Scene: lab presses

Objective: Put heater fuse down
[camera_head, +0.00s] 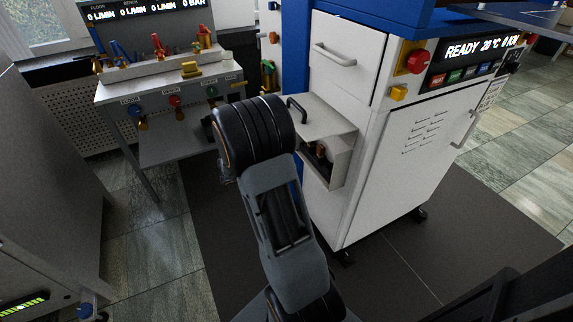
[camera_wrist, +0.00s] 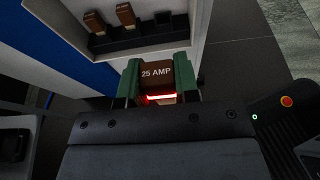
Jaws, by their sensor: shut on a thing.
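In the wrist view, my gripper (camera_wrist: 160,86) has green-faced fingers shut on a brown fuse (camera_wrist: 157,72) marked "25 AMP". A red glow shows at the fuse's lower edge. I cannot tell from these frames whether the fuse touches anything besides the fingers. Just beyond it is a fuse compartment (camera_wrist: 180,39) holding two upright brown fuses, one on the left (camera_wrist: 95,22) and one further right (camera_wrist: 126,15). A dark slot (camera_wrist: 163,18) is to the right of them. In the head view my arm hides the gripper and the held fuse.
The white press cabinet (camera_head: 415,150) has an open box-like compartment (camera_head: 345,168) on its left side, with a black handle (camera_head: 297,108) above. A bench with coloured valves (camera_head: 170,90) stands at the left. A dark floor mat (camera_head: 450,240) lies clear at the right front.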

